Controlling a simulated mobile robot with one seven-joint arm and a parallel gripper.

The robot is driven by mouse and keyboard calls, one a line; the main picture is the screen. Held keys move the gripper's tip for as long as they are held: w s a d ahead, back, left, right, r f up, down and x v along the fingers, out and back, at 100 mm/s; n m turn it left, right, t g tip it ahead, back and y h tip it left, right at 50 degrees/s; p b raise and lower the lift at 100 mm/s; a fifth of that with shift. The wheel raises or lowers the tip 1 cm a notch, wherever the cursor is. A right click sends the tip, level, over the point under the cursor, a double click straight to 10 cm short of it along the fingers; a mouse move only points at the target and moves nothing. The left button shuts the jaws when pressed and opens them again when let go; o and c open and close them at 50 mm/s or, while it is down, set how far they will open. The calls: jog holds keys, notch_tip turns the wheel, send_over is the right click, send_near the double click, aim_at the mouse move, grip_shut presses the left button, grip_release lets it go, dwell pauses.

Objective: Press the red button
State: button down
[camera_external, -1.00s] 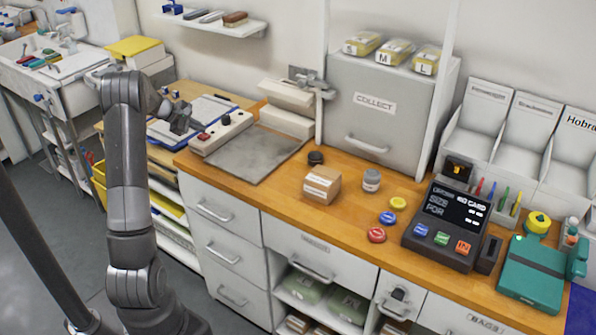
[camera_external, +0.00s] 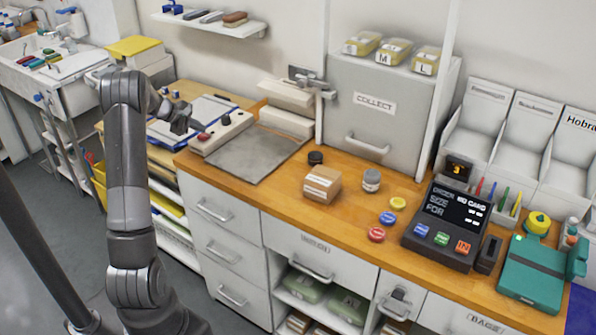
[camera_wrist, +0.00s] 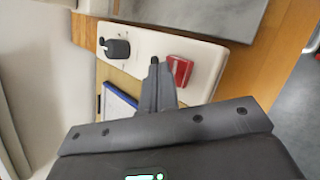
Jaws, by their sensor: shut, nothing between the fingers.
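A red square button (camera_wrist: 180,70) sits on a white control box (camera_wrist: 205,57), beside a black knob (camera_wrist: 116,48). In the external view the red button (camera_external: 203,136) is at the near left end of the white control box (camera_external: 222,133), at the counter's left end. My gripper (camera_wrist: 156,63) is shut and empty, with its fingertips just to the left of the red button in the wrist view. In the external view my gripper (camera_external: 194,127) is close to the button. Whether it touches the button I cannot tell.
A grey mat (camera_external: 255,155) lies right of the control box. A clipboard (camera_external: 190,112) lies behind my gripper. Loose red (camera_external: 376,234), blue and yellow round pieces lie farther along the counter, by a dark order terminal (camera_external: 440,225) with its own coloured keys.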

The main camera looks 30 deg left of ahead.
aim_at(200, 136)
jog(key=shift+f, duration=0.15)
jog(key=shift+f, duration=0.45)
dwell(0.3)
jog(key=shift+r, duration=0.65)
jog(key=shift+r, duration=3)
